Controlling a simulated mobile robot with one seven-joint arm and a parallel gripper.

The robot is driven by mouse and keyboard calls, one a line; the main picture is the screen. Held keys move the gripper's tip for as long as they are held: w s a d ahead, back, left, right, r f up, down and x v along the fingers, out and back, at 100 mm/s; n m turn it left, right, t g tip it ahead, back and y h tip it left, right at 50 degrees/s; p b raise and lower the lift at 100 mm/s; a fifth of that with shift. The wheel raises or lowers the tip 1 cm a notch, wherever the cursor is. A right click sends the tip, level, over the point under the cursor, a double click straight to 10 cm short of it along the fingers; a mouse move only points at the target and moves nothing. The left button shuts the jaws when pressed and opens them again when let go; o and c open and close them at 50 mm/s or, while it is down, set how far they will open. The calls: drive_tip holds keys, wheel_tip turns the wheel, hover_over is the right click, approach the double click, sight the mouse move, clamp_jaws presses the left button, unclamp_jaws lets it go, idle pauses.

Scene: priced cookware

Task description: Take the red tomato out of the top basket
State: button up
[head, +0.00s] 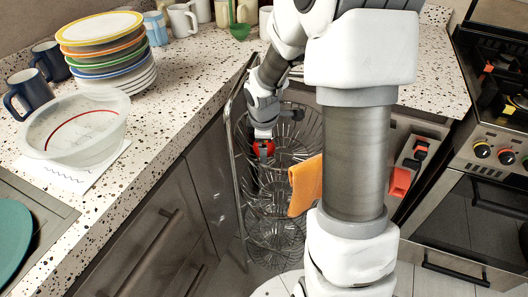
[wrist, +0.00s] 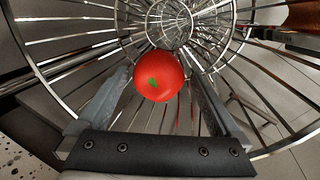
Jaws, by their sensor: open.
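The red tomato (wrist: 160,76) with a green stem mark lies in the wire top basket (wrist: 60,62), seen from above in the wrist view. In the head view the tomato (head: 263,148) shows just below my gripper, partly covered by it. My gripper (wrist: 158,95) is open, with one finger to the left of the tomato and one to the right; whether they touch it I cannot tell. In the head view my gripper (head: 264,137) points down into the top basket (head: 305,130) of the tiered wire stand.
Lower wire baskets (head: 275,235) hang under the top one. An orange cloth (head: 305,186) hangs right of the stand. A counter with a clear bowl (head: 75,128) and stacked plates (head: 105,50) is at left; an oven (head: 475,205) is at right.

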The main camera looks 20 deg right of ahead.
drive_tip(key=shift+w+f, duration=0.1)
drive_tip(key=c, duration=1.4)
wheel_tip(320, 180, up, 28)
drive_tip(key=p, duration=1)
